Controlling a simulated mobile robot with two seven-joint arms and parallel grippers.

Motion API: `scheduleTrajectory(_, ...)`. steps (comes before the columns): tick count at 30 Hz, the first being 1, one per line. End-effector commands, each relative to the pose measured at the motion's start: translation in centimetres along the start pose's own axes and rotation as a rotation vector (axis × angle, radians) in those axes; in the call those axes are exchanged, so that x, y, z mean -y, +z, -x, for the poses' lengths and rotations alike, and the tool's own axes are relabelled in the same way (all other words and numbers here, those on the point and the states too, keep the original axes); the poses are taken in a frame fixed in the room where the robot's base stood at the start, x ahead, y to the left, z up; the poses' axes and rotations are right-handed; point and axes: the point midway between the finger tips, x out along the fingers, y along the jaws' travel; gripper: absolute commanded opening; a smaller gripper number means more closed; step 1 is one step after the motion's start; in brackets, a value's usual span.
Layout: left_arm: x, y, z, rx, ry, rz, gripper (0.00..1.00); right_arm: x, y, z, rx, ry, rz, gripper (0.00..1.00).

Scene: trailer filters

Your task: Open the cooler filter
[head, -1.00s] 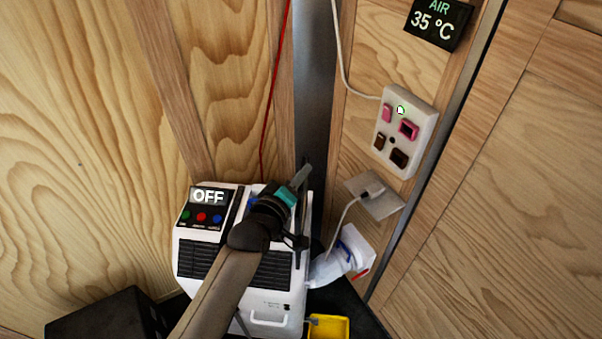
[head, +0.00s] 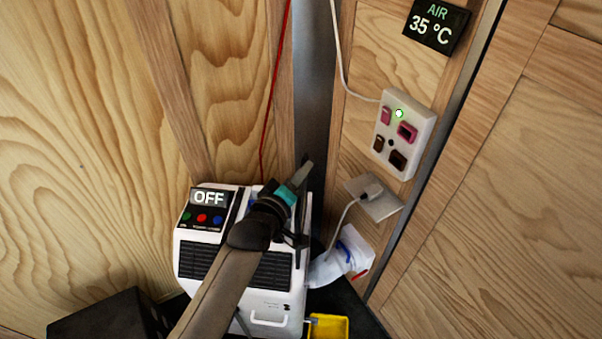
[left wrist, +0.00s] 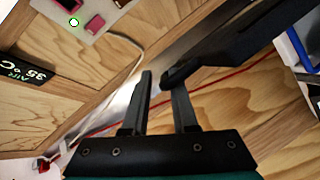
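The white cooler (head: 190,262) stands in the corner, its display (head: 209,198) reading OFF above green, red and blue buttons. Dark slatted grilles (head: 272,270) cover its front; which part is the filter I cannot tell. A white handle (head: 268,321) is low on the front. My left arm crosses in front of the cooler and hides its middle. My left gripper (head: 304,172) is above the cooler's top right, pointing up and right. My right gripper is not in view.
A switch panel (head: 418,118) with a lit green lamp and an AIR 35 °C display (head: 437,27) are on the right wall. A cable runs to a plug plate (head: 383,207). A white bag (head: 340,262), a yellow container (head: 329,327) and a black box (head: 105,322) are near the cooler.

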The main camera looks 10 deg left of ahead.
Motion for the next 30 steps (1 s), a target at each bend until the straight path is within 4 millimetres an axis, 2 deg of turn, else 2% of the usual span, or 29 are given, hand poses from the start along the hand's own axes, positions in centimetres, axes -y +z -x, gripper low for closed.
scheduleTrajectory(6,0.1,0.1,0.3,0.002,-0.002,-0.001,0.25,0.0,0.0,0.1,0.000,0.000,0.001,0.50)
scheduleTrajectory(11,0.2,0.1,1.8,0.002,-0.004,-0.002,0.25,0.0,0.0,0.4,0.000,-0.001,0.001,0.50)
scheduleTrajectory(30,0.1,0.0,12.6,0.002,-0.003,0.000,0.25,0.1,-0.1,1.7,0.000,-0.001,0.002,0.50)
